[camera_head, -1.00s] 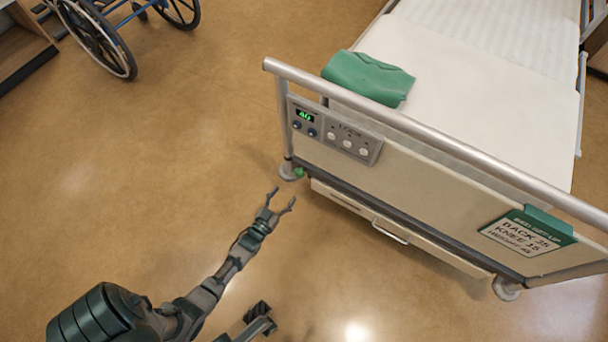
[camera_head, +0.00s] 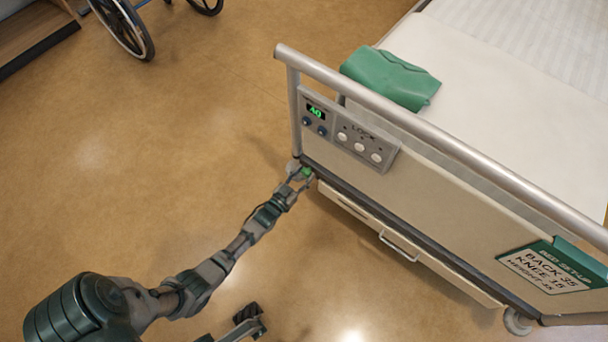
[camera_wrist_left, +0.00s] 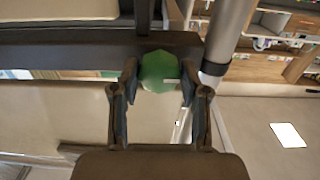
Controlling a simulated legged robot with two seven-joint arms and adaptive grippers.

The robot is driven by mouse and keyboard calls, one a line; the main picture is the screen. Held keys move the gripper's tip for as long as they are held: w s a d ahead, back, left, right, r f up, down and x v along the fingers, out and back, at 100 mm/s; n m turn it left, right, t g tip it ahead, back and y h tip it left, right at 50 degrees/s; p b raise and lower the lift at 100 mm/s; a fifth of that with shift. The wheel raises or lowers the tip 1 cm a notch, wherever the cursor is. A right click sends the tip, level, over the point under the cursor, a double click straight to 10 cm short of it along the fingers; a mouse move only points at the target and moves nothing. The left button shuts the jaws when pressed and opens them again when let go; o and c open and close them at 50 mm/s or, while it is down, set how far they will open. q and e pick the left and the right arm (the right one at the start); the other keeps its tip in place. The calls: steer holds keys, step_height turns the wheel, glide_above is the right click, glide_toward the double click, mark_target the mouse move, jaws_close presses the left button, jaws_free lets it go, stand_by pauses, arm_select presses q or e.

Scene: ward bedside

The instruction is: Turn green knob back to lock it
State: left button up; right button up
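The green knob (camera_head: 307,172) sits low on the near left corner of the bed's end, under the control panel. My left gripper (camera_head: 299,178) is at the knob, its fingers reaching up to it in the head view. In the left wrist view the knob (camera_wrist_left: 159,71) lies between the two fingertips (camera_wrist_left: 159,84), one on each side. The fingers are spread, with narrow gaps beside the knob; firm contact does not show. A small pale mark shows on the knob's right side.
The bed's end board carries a control panel (camera_head: 347,131) with a lit green display, and a rail (camera_head: 430,127) above. A drawer handle (camera_head: 398,247) and a set-up card (camera_head: 545,267) are further right. A wheelchair (camera_head: 125,25) stands far left. Floor between is clear.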

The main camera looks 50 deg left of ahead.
arm_select(q)
steer(key=c, duration=0.4)
